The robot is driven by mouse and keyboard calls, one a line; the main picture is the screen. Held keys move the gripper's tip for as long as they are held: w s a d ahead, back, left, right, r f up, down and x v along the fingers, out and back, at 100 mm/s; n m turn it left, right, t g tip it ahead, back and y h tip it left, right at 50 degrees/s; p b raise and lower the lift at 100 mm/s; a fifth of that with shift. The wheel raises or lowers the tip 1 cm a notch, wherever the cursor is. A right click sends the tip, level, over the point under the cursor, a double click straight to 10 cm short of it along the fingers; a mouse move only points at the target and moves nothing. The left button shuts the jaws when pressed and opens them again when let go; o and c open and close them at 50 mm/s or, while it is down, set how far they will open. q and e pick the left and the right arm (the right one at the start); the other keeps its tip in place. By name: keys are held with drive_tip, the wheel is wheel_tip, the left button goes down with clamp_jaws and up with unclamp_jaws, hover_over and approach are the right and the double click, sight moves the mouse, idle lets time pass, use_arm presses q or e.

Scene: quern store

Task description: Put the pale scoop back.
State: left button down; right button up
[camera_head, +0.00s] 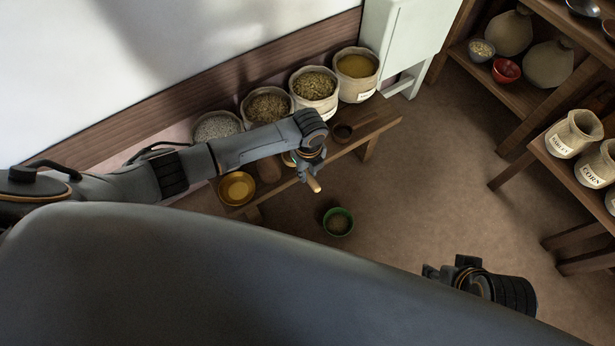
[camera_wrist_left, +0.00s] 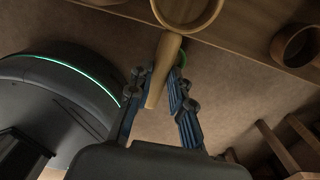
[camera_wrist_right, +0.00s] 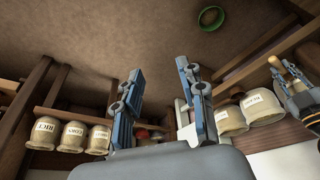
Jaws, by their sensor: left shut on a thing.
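The pale scoop has a light wooden handle (camera_head: 314,185) that pokes out below my left gripper (camera_head: 310,170) in the head view. My left gripper is shut on this handle, over the front edge of the bench (camera_head: 385,118). In the left wrist view the handle (camera_wrist_left: 163,68) runs between the fingers, and the scoop's round bowl (camera_wrist_left: 188,12) shows at the top, cut by the frame. In the head view the scoop's bowl is mostly hidden by the gripper. My right gripper (camera_wrist_right: 158,92) is open and empty, away from the bench.
Several open sacks, one with yellow contents (camera_head: 357,67), line the bench's back. A dark scoop (camera_head: 342,132) and a yellow bowl (camera_head: 237,188) stand on the bench. A green bowl (camera_head: 338,222) is on the floor. Shelves with labelled sacks (camera_head: 573,135) stand right.

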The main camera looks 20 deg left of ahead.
sight(308, 175)
use_arm(q)
wheel_tip(308, 175, down, 3)
drive_tip(key=shift+r+b, duration=0.15)
drive_tip(key=shift+b, duration=0.25)
use_arm(e)
drive_tip(key=shift+w+a+r+t+y, duration=0.25)
drive_tip(key=shift+w+t, duration=0.25)
drive_tip(key=shift+w, duration=0.4)
drive_tip(key=shift+w+a+r+t, duration=0.25)
drive_tip(key=shift+w+t, duration=0.25)
drive_tip(key=shift+w, duration=0.45)
drive_tip(key=shift+w+a+r+t+y, duration=0.15)
drive_tip(key=shift+w+a+t, duration=0.3)
drive_tip(key=shift+w, duration=0.45)
use_arm(q)
drive_tip(key=shift+f, duration=0.2)
use_arm(e)
drive_tip(key=shift+d, duration=0.1)
use_arm(q)
drive_tip(key=c, duration=1.2)
unclamp_jaws()
use_arm(e)
drive_tip(key=shift+w, duration=0.15)
drive_tip(key=shift+r, duration=0.1)
